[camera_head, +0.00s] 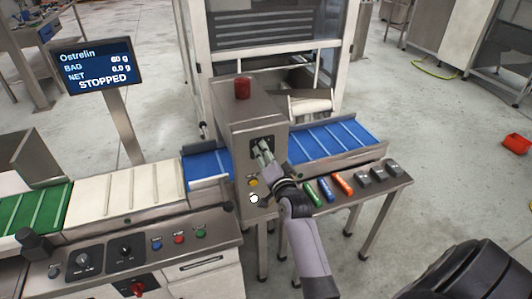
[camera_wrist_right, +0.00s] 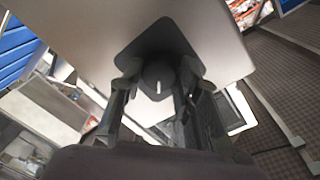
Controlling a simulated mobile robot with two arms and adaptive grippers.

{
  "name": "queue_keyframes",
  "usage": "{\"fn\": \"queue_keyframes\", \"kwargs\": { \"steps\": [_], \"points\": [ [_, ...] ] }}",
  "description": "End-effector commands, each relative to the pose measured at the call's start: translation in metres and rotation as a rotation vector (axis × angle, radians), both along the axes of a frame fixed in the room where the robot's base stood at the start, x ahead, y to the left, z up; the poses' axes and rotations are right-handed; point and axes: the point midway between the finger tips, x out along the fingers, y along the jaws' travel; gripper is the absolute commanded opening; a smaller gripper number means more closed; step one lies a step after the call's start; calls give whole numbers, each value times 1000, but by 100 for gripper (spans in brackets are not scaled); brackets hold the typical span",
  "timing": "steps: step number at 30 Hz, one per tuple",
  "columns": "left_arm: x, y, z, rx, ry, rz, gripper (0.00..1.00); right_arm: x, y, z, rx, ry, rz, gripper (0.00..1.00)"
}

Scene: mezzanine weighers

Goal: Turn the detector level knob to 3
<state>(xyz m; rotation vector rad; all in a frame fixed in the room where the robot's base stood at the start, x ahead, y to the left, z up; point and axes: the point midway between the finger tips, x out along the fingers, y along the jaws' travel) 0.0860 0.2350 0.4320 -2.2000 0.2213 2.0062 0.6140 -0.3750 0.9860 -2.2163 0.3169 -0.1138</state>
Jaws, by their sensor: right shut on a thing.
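The detector box (camera_head: 247,114) is a grey metal housing over the blue belt, with a dark knob plate on its front. My right gripper (camera_head: 263,149) is at that plate in the head view and hides most of the knob. In the right wrist view the dark round knob (camera_wrist_right: 158,78) with a white pointer mark sits on the dark plate (camera_wrist_right: 157,44). My right gripper (camera_wrist_right: 158,79) has a finger on each side of the knob and is shut on it. No scale numbers can be read. My left gripper does not show.
Below the knob plate are a yellow button (camera_head: 253,183) and a white button (camera_head: 254,199). A side table (camera_head: 376,196) to the right holds coloured sticks and grey blocks. A display (camera_head: 97,66) reads STOPPED. A red beacon (camera_head: 242,88) tops the box.

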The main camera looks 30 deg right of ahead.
Motion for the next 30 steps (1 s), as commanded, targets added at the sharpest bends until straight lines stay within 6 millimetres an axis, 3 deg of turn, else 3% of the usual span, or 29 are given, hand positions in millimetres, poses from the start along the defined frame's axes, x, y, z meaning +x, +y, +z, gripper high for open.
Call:
{"fn": "queue_keyframes", "kwargs": {
  "steps": [10, 11, 20, 30],
  "points": [
    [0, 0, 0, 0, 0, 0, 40, 0, 0, 0, 7, -2, 0, 2],
    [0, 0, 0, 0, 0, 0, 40, 0, 0, 0, 7, -2, 0, 31],
    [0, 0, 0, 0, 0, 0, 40, 0, 0, 0, 5, -1, 0, 51],
    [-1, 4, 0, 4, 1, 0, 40, -3, 1, 0, 4, -1, 0, 51]
  ]
}}
